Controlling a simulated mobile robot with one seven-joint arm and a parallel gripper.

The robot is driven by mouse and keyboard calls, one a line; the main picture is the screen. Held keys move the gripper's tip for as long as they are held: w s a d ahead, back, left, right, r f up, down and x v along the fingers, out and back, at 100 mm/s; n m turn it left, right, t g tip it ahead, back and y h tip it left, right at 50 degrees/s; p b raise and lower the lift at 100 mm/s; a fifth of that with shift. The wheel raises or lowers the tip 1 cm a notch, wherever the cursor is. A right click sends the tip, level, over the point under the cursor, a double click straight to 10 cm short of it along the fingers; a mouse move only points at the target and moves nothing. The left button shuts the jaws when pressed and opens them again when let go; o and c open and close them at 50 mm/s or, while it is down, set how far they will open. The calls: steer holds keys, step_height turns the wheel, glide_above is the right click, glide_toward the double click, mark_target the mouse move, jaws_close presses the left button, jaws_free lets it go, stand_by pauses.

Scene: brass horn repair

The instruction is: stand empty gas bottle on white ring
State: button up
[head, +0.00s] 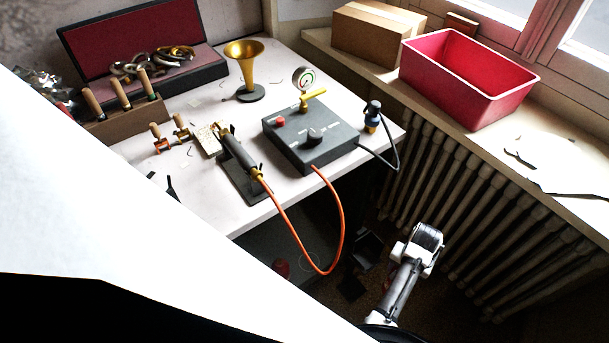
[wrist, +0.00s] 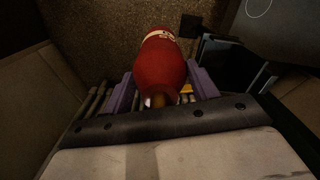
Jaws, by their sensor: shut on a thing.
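The red gas bottle (wrist: 160,62) lies between the purple fingers of my gripper (wrist: 162,85) in the wrist view. The gripper is shut on it. Its brass valve end points towards the wrist camera, and a pale label band shows near its far end. A thin white ring (wrist: 257,17) is partly in view at the top right, on a dark grey surface, apart from the bottle. In the head view my arm hides most of the gripper; a little red shows beside it.
The workbench (head: 210,195) holds a torch (head: 238,152), a grey control box (head: 312,135) and a brass horn bell (head: 244,62). An orange hose (head: 342,225) hangs below its edge. A radiator (head: 470,205) stands right. Dark open-topped bins (wrist: 228,62) are right of the bottle.

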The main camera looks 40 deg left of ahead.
steer(key=f+b, duration=0.5)
steer(key=b, duration=0.1)
steer(key=f+b, duration=0.5)
steer(key=f, duration=0.1)
steer(key=shift+a+f+b, duration=0.2)
steer(key=shift+f+b, duration=0.1)
steer(key=shift+b, duration=0.1)
steer(key=shift+a+r+p, duration=0.1)
steer(key=shift+r+p, duration=0.45)
steer(key=shift+p, duration=0.05)
